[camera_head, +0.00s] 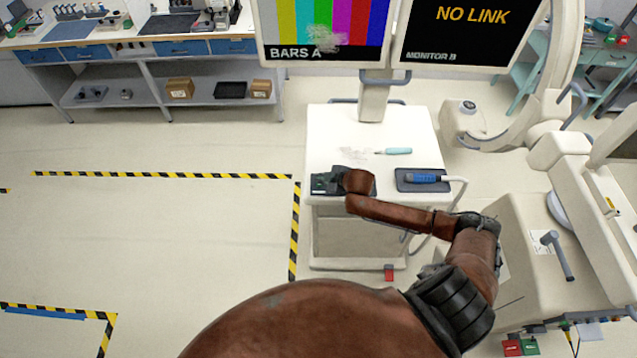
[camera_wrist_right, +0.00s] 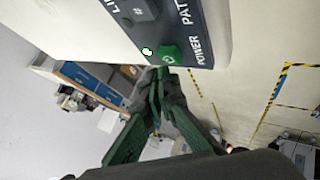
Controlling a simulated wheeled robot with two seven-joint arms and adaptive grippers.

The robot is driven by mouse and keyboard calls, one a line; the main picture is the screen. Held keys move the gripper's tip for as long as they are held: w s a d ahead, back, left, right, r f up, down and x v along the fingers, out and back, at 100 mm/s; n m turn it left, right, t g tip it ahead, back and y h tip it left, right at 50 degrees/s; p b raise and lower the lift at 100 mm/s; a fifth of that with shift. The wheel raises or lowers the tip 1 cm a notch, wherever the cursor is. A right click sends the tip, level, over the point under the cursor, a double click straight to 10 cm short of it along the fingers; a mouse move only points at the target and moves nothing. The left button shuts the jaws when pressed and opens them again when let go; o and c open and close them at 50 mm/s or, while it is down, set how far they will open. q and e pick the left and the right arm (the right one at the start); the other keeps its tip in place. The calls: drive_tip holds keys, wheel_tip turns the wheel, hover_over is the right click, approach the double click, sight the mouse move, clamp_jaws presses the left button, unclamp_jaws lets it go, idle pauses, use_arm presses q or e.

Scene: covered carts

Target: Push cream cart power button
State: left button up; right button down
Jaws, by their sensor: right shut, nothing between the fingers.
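The cream cart (camera_head: 420,128) stands ahead of me, with a dark control panel (camera_head: 321,184) at the left front of its top. In the right wrist view the panel (camera_wrist_right: 203,22) shows close up, with a round green power button (camera_wrist_right: 170,54) beside the word POWER. A small light (camera_wrist_right: 147,50) glows near it. My right gripper (camera_wrist_right: 163,74) is shut and empty, its fingertips right at the button's edge; I cannot tell whether they touch it. In the head view my right wrist covers part of the panel and hides the fingertips. My left gripper is out of view.
A dark pad (camera_head: 407,185) with a blue-handled probe (camera_head: 427,178) and a pale blue pen-like tool (camera_head: 394,151) lie on the cart top. Two monitors rise behind. A C-shaped machine (camera_head: 545,130) stands close on the right. Floor at left is clear, marked with striped tape.

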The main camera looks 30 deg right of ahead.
drive_tip(key=shift+f, duration=0.1)
idle(0.5)
drive_tip(key=shift+f, duration=0.6)
idle(0.4)
drive_tip(key=shift+r+p, duration=0.7)
drive_tip(key=shift+p, duration=0.1)
wheel_tip(320, 180, up, 6)
drive_tip(key=p, duration=0.6)
drive_tip(key=shift+r, duration=0.1)
drive_tip(key=shift+s, duration=0.1)
